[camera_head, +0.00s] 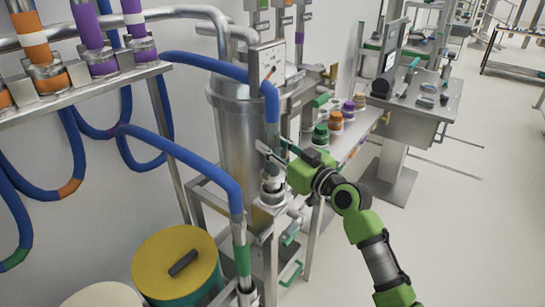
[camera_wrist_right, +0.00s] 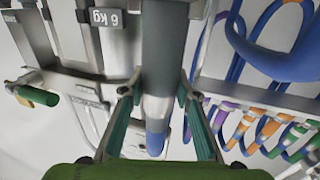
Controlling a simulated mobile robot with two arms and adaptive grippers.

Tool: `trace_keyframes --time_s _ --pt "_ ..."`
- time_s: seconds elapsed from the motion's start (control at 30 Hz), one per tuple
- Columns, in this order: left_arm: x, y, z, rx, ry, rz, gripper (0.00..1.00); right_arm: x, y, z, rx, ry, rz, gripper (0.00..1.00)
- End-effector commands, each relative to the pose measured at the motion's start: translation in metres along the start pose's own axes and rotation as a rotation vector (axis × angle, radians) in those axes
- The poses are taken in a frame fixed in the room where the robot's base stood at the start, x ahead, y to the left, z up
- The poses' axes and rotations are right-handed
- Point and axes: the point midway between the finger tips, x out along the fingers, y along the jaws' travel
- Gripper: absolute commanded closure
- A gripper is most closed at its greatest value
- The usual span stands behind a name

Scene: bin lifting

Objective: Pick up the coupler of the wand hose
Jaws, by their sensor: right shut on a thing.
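A blue hose (camera_head: 271,98) comes over the steel vessel and hangs down in front of it. Its lower end is a grey coupler (camera_head: 272,132), upright above a metal fitting (camera_head: 271,190). My right gripper (camera_head: 273,154) reaches in from the right and is shut on the coupler, one finger on each side. In the right wrist view the grey coupler (camera_wrist_right: 165,60) runs between the two green fingers (camera_wrist_right: 160,92), with blue hose beyond it. Whether the coupler is seated in the fitting cannot be told. My left gripper is not in view.
The steel vessel (camera_head: 236,140) stands close behind the coupler. A yellow-lidded drum (camera_head: 174,262) stands at lower left. Colored-capped jars (camera_head: 335,122) sit on a shelf to the right.

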Motion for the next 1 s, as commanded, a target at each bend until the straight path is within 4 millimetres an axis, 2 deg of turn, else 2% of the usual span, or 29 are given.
trace_keyframes --time_s 0.27,0.4,0.6,0.8,1.0 --pt "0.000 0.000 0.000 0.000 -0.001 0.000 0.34 -0.029 -0.041 -0.059 0.000 0.008 -0.003 1.00" --pt "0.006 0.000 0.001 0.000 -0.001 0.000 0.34 -0.050 -0.068 -0.069 0.001 0.003 -0.003 1.00" --pt "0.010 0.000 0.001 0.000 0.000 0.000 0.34 -0.070 -0.095 -0.085 0.002 0.002 -0.001 1.00" --pt "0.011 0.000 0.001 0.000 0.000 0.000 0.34 -0.080 -0.108 -0.092 0.004 0.000 -0.002 1.00" --pt "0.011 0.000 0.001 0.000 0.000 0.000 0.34 -0.081 -0.109 -0.093 0.004 -0.002 -0.001 1.00"
